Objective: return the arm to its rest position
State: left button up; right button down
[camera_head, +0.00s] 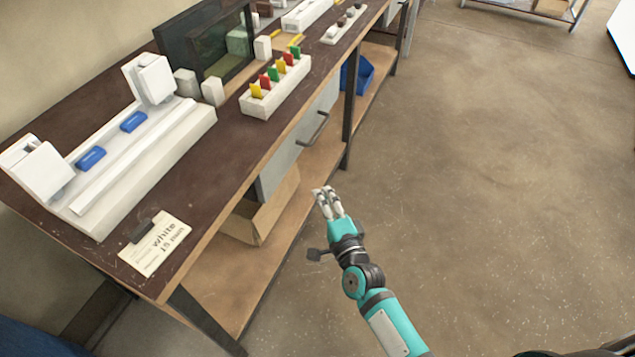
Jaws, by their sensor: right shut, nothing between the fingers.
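My right gripper (324,196) shows at the middle of the head view, with its teal arm coming up from the bottom. It is shut and empty, held out over the floor beside the bench's front edge and apart from the bench. My left gripper is not in view. The dark brown bench (228,143) runs from the lower left to the upper middle. On its near left part sits a white profile clamp fixture (150,165) with two upright white end blocks and two blue parts (133,121) on it.
A card (155,243) marked "white" lies at the bench's near corner. A white block (275,88) holds several coloured tabs. A dark framed panel (215,45) stands behind. A drawer handle (314,130), a cardboard box (262,212) and a blue bin (360,73) are below.

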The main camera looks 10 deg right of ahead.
jog(key=shift+s+f, duration=0.1)
jog(key=shift+s, duration=0.15)
jog(key=s+d+f+n+g+p, duration=0.1)
jog(key=s+d+f+n+g, duration=0.15)
jog(key=s+f, duration=0.55)
jog(key=s+d+f+n+g+h+p, duration=0.1)
jog(key=s+f+n+g, duration=0.3)
jog(key=f, duration=0.8)
jog(key=s+d+f+n+g+p, duration=0.1)
jog(key=s+f+n+g, duration=0.25)
jog(key=s+f, duration=0.4)
jog(key=s+d+f+n+g, duration=0.2)
jog(key=s+d+f, duration=0.1)
jog(key=s, duration=0.5)
jog(key=s+d+f+n+g+h, duration=0.1)
jog(key=s+d+f+n+g, duration=0.1)
jog(key=s+f, duration=0.4)
jog(key=s+d+f+n+g+h+p, duration=0.1)
jog(key=s+d+f+n, duration=0.3)
jog(key=s, duration=0.8)
jog(key=shift+f+g, duration=0.2)
jog(key=shift+g, duration=0.6)
